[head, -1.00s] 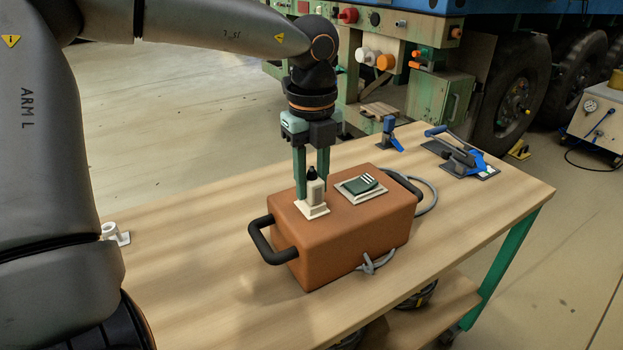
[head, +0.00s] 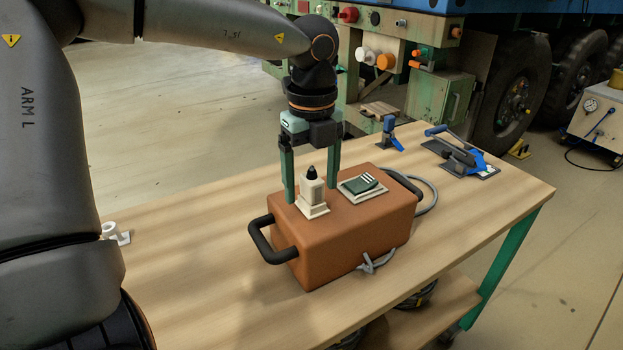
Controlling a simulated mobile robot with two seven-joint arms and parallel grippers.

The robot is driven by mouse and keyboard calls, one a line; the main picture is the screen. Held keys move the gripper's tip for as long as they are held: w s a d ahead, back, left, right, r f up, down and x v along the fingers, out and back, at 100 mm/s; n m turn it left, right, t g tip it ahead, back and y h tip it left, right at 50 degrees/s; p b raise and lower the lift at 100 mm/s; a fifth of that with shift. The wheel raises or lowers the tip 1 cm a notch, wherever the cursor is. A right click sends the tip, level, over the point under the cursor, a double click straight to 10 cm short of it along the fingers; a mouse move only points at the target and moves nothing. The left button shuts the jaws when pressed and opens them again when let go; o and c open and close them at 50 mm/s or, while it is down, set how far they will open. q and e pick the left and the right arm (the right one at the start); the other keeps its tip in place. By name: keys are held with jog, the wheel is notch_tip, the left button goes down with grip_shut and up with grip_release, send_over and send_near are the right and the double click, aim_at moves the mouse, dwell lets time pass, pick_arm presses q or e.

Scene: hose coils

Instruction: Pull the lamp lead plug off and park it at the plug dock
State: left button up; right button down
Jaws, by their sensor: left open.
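A cream upright piece (head: 312,192) with a black tip stands on a cream square base on top of the brown box (head: 345,250). It looks like a plug on its dock, but I cannot tell the two parts apart for sure. My left gripper (head: 312,196) points straight down at it. Its two green fingers are spread wide, one to each side of the piece, with gaps showing. A grey lead (head: 430,198) loops behind the box's right end. My right gripper is out of view.
The box has black handles (head: 262,243) at both ends. A grey clip-like piece (head: 372,264) is at its front. A white ring fitting (head: 115,234) is on the table's left; a blue upright fitting (head: 389,133) and a blue-handled clamp (head: 462,155) are at the back right.

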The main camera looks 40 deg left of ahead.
aim_at(311, 170)
pick_arm(q)
jog(key=shift+r, duration=0.2)
jog(key=shift+r+p, duration=0.65)
jog(key=shift+r, duration=0.1)
jog(key=shift+r+p, duration=0.5)
jog(key=shift+r, duration=0.25)
jog(key=shift+r+p, duration=0.3)
jog(key=shift+r, duration=0.2)
notch_tip(311, 170, up, 13)
jog(key=p, duration=0.2)
jog(key=shift+f, duration=0.2)
